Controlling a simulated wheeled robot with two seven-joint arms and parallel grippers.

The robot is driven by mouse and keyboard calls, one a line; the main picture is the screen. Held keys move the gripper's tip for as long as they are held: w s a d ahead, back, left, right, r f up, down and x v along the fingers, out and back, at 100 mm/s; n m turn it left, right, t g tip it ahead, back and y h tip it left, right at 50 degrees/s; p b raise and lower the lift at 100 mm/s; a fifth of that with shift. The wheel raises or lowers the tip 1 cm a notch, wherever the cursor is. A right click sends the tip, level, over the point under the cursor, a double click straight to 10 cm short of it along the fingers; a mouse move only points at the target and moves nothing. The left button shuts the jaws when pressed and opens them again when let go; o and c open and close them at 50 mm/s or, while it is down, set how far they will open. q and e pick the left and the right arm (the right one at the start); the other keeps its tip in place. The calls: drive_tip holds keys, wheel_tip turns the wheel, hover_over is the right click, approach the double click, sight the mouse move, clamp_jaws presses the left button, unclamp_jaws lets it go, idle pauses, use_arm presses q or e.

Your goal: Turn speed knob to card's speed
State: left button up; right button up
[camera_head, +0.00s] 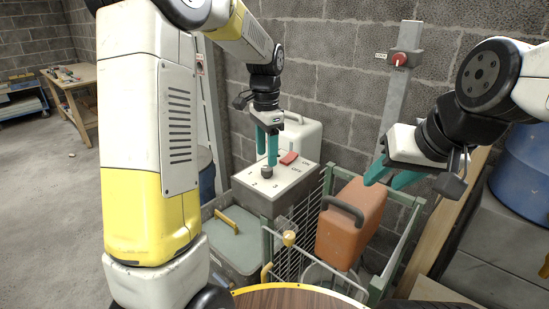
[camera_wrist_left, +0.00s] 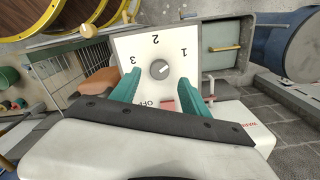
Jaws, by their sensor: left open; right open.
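The speed knob (camera_head: 267,172) is a small dark grey dial on the pale top of a control box (camera_head: 262,205). In the left wrist view the knob (camera_wrist_left: 159,69) sits among the printed marks 1, 2, 3 and OFF; a thin light line shows on it, but its exact setting is hard to read. My left gripper (camera_head: 267,158) is open and points down just above the knob, its teal fingers on either side of it in the wrist view (camera_wrist_left: 160,84). My right gripper (camera_head: 385,181) is open and empty beside the orange case. I cannot make out a speed card.
A red rocker switch (camera_head: 288,158) lies behind the knob. An orange case (camera_head: 350,222) stands in a green-framed cage to the right. A grey bin (camera_head: 238,243) is at the left of the box. A red button (camera_head: 399,59) sits on a wall post.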

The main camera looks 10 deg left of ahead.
sight(267, 168)
use_arm(q)
drive_tip(key=shift+f, duration=2)
clamp_jaws()
